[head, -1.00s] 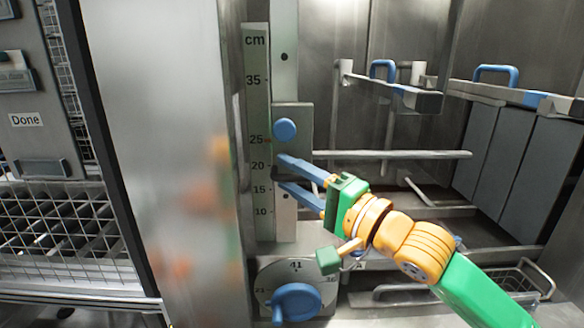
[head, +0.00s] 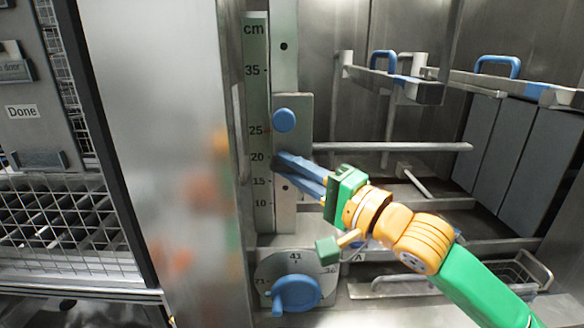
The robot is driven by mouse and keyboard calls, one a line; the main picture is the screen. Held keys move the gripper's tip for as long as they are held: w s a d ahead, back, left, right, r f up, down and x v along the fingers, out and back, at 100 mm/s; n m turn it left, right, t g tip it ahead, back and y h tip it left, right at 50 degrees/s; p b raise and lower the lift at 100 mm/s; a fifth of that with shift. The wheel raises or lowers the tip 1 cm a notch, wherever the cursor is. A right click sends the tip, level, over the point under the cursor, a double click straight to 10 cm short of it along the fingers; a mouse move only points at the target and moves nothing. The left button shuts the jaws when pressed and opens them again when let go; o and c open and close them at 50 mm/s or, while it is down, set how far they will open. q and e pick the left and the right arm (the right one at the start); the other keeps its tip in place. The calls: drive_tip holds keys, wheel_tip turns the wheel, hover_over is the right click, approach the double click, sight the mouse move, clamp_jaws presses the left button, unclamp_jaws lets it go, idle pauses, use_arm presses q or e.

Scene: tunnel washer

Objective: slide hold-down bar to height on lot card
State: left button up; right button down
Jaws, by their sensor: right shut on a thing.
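The hold-down bar (head: 400,147) runs level to the right from a grey sliding plate (head: 304,112) on an upright rail. A blue knob (head: 284,120) sits on the plate, just above the 25 mark. The cm scale (head: 257,100) stands left of the rail. My right gripper (head: 282,164) is shut on the lower part of the sliding plate, near the 20 mark; its blue fingers hide what they grip. The pointer is hidden there. I see no readable lot card. My left gripper is not in view.
A blue dial knob (head: 296,292) sits below the rail. Racks with blue handles (head: 497,68) stand at the back right. A panel labelled Done (head: 21,111) and a wire basket (head: 65,225) are at the left, beyond a shiny wall (head: 160,150).

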drive_tip(key=shift+r, duration=0.1)
idle(0.7)
wheel_tip(320, 180, down, 6)
drive_tip(key=shift+r+b, duration=0.2)
drive_tip(key=shift+b, duration=0.9)
drive_tip(key=c, duration=0.9)
unclamp_jaws()
drive_tip(key=shift+o, duration=0.2)
